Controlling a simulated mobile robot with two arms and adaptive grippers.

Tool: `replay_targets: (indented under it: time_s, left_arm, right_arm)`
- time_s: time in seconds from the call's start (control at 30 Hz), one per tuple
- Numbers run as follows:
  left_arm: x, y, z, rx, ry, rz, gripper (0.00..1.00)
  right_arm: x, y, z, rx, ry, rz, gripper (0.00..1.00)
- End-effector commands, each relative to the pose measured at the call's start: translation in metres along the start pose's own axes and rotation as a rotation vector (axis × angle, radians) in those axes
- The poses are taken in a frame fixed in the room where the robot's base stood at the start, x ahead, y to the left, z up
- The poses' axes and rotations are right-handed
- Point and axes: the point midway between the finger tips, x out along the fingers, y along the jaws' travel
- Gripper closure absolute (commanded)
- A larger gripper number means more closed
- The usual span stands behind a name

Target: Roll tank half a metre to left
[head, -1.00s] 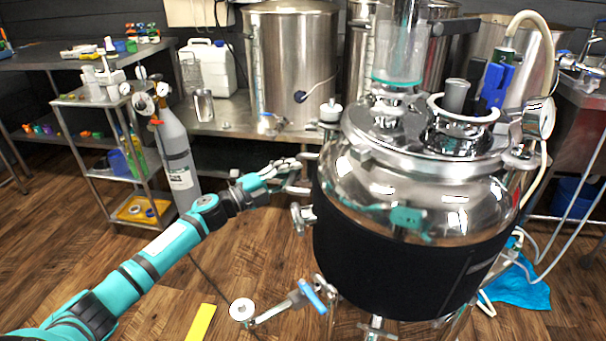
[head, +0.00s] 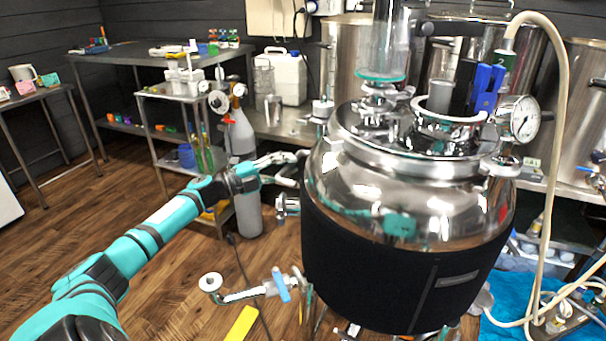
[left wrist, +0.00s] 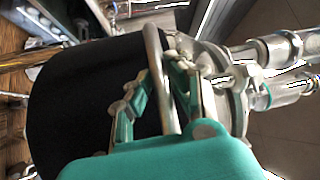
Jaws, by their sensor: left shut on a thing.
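The tank (head: 405,240) is a steel vessel with a black jacket, a shiny domed lid and fittings on top; it stands upright at the right of centre in the head view. It also shows in the left wrist view (left wrist: 70,105), lying sideways in that picture. My left gripper (head: 287,165) is at the tank's left side near the lid. In the left wrist view, the gripper (left wrist: 155,95) is shut on the tank's handle (left wrist: 153,45), a bent metal bar between the fingers. My right gripper is not in view.
A gas cylinder (head: 241,150) stands by a small shelf trolley (head: 150,93) left of the tank. A valve pipe (head: 245,293) sticks out low at the tank's left. A hose (head: 562,120) runs down at the right to gear on a blue cloth (head: 497,328). Wooden floor (head: 90,225) is open at left.

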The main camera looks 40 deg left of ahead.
Motion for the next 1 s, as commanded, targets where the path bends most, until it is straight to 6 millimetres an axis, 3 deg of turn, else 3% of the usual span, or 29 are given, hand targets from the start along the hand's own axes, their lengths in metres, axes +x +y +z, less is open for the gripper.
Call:
replay_targets:
  time_s: [0.03, 0.3, 0.83, 0.87, 1.0]
  left_arm:
    - [-0.006, -0.010, 0.012, 0.008, -0.021, -0.015, 1.00]
    - [-0.022, -0.016, 0.027, 0.007, -0.018, -0.018, 1.00]
    - [-0.025, -0.019, 0.028, 0.006, -0.012, -0.020, 1.00]
    - [-0.025, -0.019, 0.028, 0.006, -0.011, -0.020, 0.81]
    - [-0.024, -0.017, 0.028, 0.005, -0.009, -0.018, 0.63]
  right_arm:
    - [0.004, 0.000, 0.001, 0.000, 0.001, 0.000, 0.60]
    - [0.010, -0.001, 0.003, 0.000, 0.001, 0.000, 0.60]
    - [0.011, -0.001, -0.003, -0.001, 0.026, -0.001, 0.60]
    - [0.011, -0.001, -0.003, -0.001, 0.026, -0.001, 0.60]
    - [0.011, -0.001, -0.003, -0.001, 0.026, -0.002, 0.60]
